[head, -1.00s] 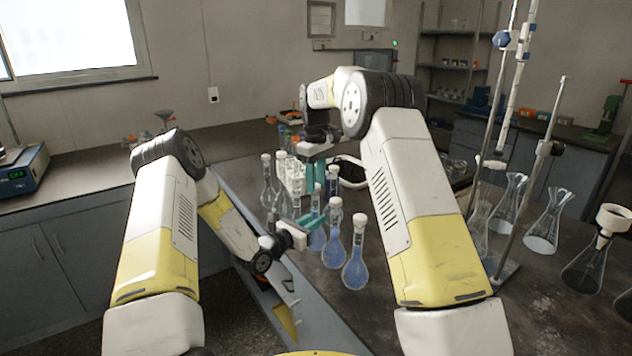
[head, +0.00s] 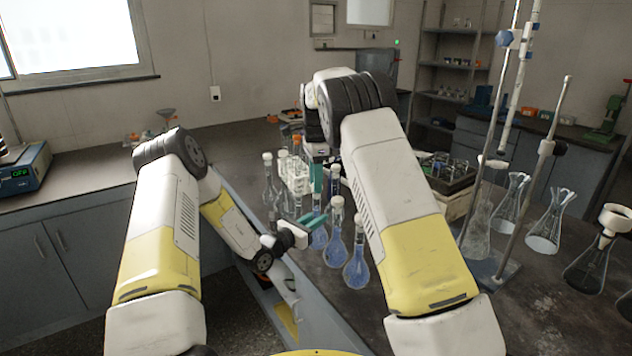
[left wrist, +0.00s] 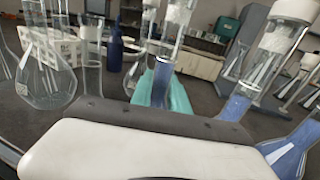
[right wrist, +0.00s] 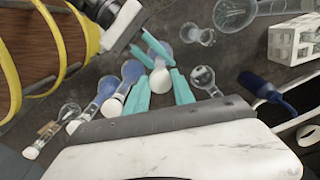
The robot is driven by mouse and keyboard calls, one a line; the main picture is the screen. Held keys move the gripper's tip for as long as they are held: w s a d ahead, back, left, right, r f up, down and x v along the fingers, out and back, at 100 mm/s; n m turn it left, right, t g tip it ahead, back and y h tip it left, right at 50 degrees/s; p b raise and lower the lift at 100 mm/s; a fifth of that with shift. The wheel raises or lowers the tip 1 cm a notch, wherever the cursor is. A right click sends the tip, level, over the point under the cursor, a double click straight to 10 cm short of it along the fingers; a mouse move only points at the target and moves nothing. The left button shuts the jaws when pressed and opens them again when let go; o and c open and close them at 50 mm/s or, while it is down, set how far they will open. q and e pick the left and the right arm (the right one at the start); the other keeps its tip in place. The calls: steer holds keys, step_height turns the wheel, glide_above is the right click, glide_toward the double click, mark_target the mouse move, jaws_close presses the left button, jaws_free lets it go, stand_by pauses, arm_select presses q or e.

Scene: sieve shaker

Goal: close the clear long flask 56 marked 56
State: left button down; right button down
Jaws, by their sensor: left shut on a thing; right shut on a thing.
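A clear long-necked flask with blue liquid (head: 319,237) stands in a group at the table's near edge. My left gripper (head: 314,219) is low beside it and is shut on its neck, which shows in the left wrist view (left wrist: 161,78). My right gripper (head: 317,180) is above the left one, partly hidden behind its own arm. In the right wrist view its teal fingers (right wrist: 160,88) are shut on a white stopper (right wrist: 160,79). I cannot tell whether the stopper touches the flask's neck. No marking 56 is legible.
Two stoppered flasks with blue liquid, one nearer (head: 356,268) and one beside it (head: 337,246), stand close to the right. A clear flask (head: 269,190) and a white rack (head: 294,174) are behind left. A stand and several glass flasks (head: 546,233) occupy the right side.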

steer(key=c, duration=1.1)
jaws_free()
steer(key=shift+o, duration=0.2)
steer(key=shift+r, duration=0.1)
steer(key=shift+r, duration=2.2)
steer(key=shift+c, duration=0.4)
steer(key=n, duration=0.5)
steer(key=shift+r, duration=0.2)
steer(key=n, duration=0.6)
steer(key=shift+d+r+n, duration=0.1)
steer(key=shift+r+n, duration=0.2)
steer(key=shift+n, duration=0.1)
steer(key=n, duration=0.4)
steer(key=shift+r, duration=0.2)
steer(key=n, duration=0.5)
steer(key=shift+d+r+n, duration=0.1)
steer(key=shift+r+n, duration=0.15)
steer(key=shift+n, duration=0.15)
